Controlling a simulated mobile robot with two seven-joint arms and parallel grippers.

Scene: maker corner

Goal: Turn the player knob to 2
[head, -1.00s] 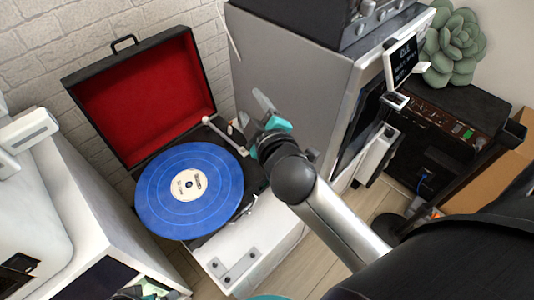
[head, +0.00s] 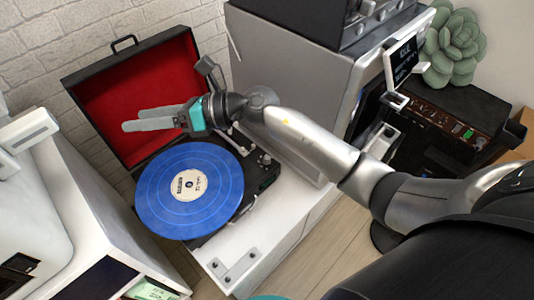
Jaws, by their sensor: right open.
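The record player (head: 215,236) stands open on a white surface, with a blue record (head: 165,190) on its platter and a red-lined lid (head: 115,100) raised behind. Small dark knobs (head: 265,159) show on the deck's right side, near the back; their markings are too small to read. My right gripper (head: 128,120) is open and empty. Its pale fingers point left above the back of the record, in front of the lid. Its wrist is above the deck's back right, partly hiding the tonearm. My left gripper is not in view.
A tall grey cabinet-like machine (head: 285,75) stands close to the right of the player, with a small dark screen (head: 403,60) on its side. A white unit (head: 85,215) stands to the left. A green succulent (head: 453,47) is at the back right.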

